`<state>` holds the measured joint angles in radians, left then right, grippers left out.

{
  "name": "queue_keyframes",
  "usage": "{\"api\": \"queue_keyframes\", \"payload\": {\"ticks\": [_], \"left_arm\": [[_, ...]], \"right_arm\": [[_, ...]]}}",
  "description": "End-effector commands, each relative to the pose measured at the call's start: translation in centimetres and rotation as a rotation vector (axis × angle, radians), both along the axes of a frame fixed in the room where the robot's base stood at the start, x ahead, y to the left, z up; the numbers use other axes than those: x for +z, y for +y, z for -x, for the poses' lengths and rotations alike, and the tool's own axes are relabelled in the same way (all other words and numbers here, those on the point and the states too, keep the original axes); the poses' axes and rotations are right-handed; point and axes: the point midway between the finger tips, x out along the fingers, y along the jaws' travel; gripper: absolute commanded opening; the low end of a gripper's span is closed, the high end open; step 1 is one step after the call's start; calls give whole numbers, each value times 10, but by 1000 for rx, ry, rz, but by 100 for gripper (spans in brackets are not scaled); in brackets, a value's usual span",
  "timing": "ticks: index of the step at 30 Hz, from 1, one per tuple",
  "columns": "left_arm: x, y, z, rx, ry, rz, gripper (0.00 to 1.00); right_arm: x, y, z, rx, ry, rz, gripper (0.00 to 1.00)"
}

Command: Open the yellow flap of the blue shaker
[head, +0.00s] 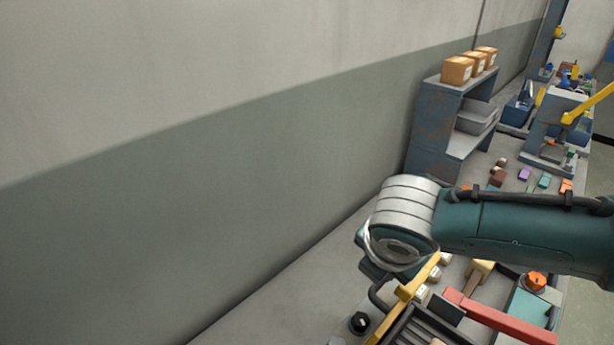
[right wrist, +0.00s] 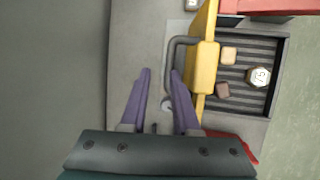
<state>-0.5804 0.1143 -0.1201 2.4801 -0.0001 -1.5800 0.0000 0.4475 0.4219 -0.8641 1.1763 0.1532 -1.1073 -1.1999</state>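The yellow flap (right wrist: 203,70) stands as a narrow upright panel in the right wrist view, beside a dark ribbed tray (right wrist: 275,45). It also shows in the head view (head: 409,290), partly hidden by my right arm. A grey bent handle (right wrist: 168,55) sticks out from its left side. My right gripper (right wrist: 161,72) has two purple fingers spread apart. The handle's outer bar appears between the fingertips, close to the right finger; I cannot tell whether they touch. In the head view this gripper is hidden behind my wrist. My left gripper is in neither view.
Small blocks (right wrist: 229,54) and a pale hexagonal piece (right wrist: 259,76) lie in the tray. A red bar (head: 497,318) and a teal box with an orange knob (head: 536,282) stand to the right. A wall runs along the left; a shelf (head: 438,120) stands behind.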

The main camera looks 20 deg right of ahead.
Motion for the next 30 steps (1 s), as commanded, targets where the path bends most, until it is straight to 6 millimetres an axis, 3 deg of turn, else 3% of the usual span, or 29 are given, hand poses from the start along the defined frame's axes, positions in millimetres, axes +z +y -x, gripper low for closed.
{"api": "queue_keyframes", "payload": {"ticks": [7, 24, 30], "left_arm": [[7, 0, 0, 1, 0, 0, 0], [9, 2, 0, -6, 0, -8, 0], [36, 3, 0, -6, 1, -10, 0]], "right_arm": [[22, 5, 10, -4, 6, 4, 30], [25, 5, 12, -6, 9, 6, 30], [53, 5, 12, -6, 9, 6, 30]]}}
